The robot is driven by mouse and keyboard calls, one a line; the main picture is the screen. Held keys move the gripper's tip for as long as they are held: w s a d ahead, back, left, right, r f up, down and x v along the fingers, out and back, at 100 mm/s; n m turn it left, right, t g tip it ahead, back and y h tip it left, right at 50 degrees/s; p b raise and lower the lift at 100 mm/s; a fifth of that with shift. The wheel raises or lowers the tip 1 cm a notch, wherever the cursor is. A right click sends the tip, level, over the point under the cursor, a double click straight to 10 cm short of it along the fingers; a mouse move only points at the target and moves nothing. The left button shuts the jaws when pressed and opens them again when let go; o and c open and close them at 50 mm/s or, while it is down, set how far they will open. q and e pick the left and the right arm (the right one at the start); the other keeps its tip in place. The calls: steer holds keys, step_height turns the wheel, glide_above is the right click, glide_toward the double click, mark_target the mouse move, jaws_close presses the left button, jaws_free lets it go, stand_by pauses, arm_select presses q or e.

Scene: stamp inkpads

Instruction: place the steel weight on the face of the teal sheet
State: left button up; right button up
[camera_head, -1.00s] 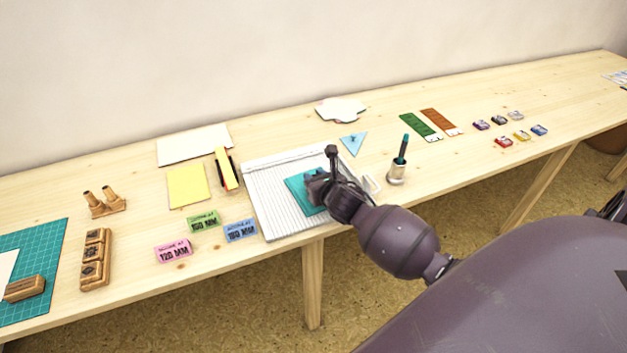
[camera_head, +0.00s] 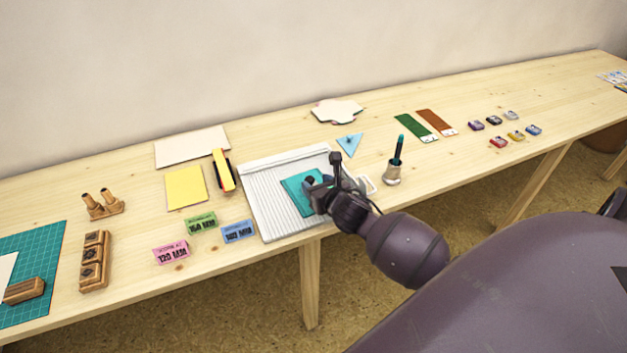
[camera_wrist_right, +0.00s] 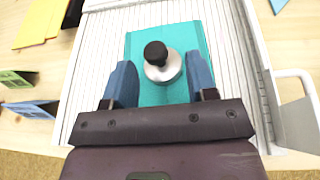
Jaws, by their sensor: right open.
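The teal sheet (camera_head: 296,194) lies on the white grooved board (camera_head: 262,204); it also shows in the right wrist view (camera_wrist_right: 184,36). The steel weight (camera_wrist_right: 165,68), a silver disc with a black knob, stands upright on the teal sheet's face. In the head view it is mostly hidden by my right gripper (camera_head: 315,190). In the right wrist view my right gripper (camera_wrist_right: 160,84) is open, with one blue finger on each side of the weight and gaps between them. My left gripper is not in view.
A yellow and black tool (camera_head: 223,172) and yellow paper (camera_head: 186,187) lie behind. The right-hand tabletop holds small inkpads (camera_head: 493,120).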

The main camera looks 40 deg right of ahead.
steer(key=p+v, duration=0.1)
steer(key=v, duration=0.7)
steer(key=shift+s+r, duration=0.1)
steer(key=s+a+f+m+g, duration=0.1)
steer(key=s+a+f+m, duration=0.2)
steer(key=s+m, duration=0.3)
steer(key=s+a+f+m+g+y, duration=0.1)
steer(key=s+a+f+m, duration=0.2)
steer(key=m, duration=1.3)
steer(key=s+a+f+m+y, duration=0.1)
steer(key=s+a+f+m, duration=0.2)
steer(key=s+m, duration=0.7)
steer(key=shift+a+f+m+g, duration=0.15)
steer(key=shift+f+m+g, duration=0.35)
steer(key=shift+f, duration=0.4)
